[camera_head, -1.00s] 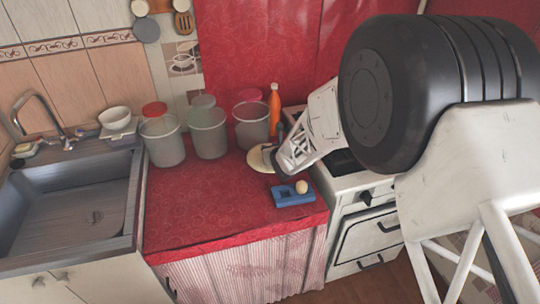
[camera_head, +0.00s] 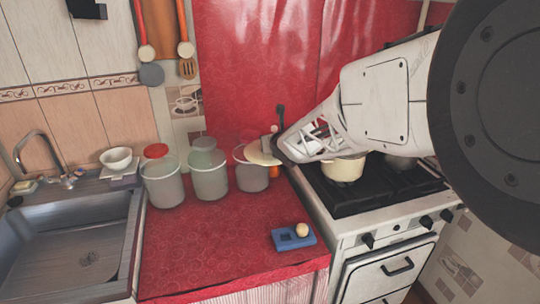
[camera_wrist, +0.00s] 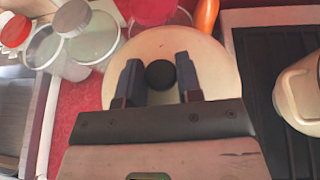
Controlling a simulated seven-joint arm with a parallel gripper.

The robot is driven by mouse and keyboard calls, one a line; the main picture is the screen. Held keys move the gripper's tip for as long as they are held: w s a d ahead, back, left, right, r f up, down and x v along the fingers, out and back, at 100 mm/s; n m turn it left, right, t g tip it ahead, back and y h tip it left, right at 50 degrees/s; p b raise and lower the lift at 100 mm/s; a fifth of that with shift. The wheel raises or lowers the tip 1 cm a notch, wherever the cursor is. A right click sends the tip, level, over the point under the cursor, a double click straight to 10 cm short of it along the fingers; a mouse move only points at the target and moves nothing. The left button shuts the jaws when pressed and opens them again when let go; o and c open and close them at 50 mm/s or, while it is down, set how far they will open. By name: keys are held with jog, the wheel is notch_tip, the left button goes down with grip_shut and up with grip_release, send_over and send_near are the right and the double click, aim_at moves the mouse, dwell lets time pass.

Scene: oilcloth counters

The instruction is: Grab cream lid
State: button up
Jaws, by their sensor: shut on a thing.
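The cream lid (camera_wrist: 215,75) is a round disc with a dark knob (camera_wrist: 160,74) at its middle. In the wrist view my gripper (camera_wrist: 160,78) has its two fingers on either side of the knob, shut on it. In the head view the cream lid (camera_head: 258,153) is held up in the air near the rightmost clear jar, partly behind my gripper (camera_head: 274,146). The fingertips are hard to make out in that view.
Clear jars (camera_head: 162,182) stand along the back of the red counter (camera_head: 210,245). A blue block with a round knob (camera_head: 293,237) lies at its front right. The stove (camera_head: 365,205) with a cream pot (camera_head: 343,169) is on the right, the sink (camera_head: 75,240) on the left.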

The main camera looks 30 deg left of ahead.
jog(key=shift+r, duration=1.4)
jog(key=shift+w, duration=0.15)
